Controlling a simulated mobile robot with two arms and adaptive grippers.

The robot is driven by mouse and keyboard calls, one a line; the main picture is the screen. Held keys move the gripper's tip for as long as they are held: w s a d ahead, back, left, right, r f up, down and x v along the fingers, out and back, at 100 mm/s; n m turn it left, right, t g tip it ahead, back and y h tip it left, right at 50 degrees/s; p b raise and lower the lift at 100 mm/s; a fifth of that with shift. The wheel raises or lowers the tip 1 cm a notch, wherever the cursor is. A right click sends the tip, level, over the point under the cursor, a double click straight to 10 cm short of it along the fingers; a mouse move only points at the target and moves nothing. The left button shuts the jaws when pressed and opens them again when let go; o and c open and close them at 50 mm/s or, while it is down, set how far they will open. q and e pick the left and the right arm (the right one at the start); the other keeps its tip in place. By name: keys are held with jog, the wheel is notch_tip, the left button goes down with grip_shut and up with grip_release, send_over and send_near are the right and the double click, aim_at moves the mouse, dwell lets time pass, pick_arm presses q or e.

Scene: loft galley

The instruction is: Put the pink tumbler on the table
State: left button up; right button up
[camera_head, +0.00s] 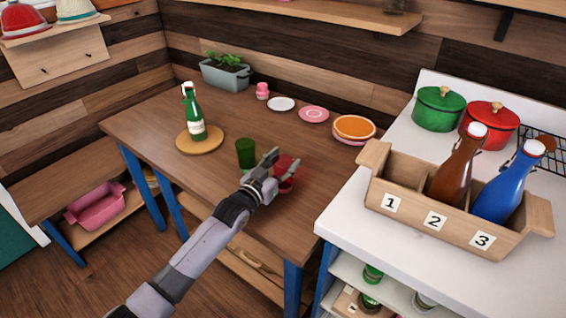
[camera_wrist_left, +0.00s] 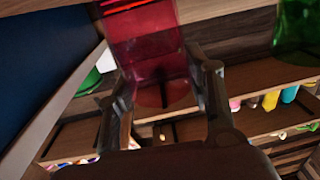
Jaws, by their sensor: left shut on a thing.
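The pink tumbler (camera_head: 286,172), a see-through reddish-pink cup, is between the fingers of my left gripper (camera_head: 275,172) at the right part of the wooden table (camera_head: 225,110). The gripper is shut on it and partly hides it in the head view. In the left wrist view the tumbler (camera_wrist_left: 150,50) fills the space between the two fingers (camera_wrist_left: 165,85). I cannot tell whether its base touches the table top. My right gripper is not in view.
A green tumbler (camera_head: 246,152) stands just left of the gripper. A green bottle (camera_head: 194,115) stands on a round board (camera_head: 213,142). Plates (camera_head: 314,114) and a planter (camera_head: 225,76) line the back. A numbered crate (camera_head: 435,221) with bottles stands on the right counter.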

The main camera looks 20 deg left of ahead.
pick_arm(q)
jog(key=o, duration=1.1)
jog(key=shift+c, duration=0.2)
jog(key=shift+o, duration=1.1)
jog(key=shift+s, duration=0.1)
jog(key=v, duration=1.1)
jog(key=shift+s, duration=0.4)
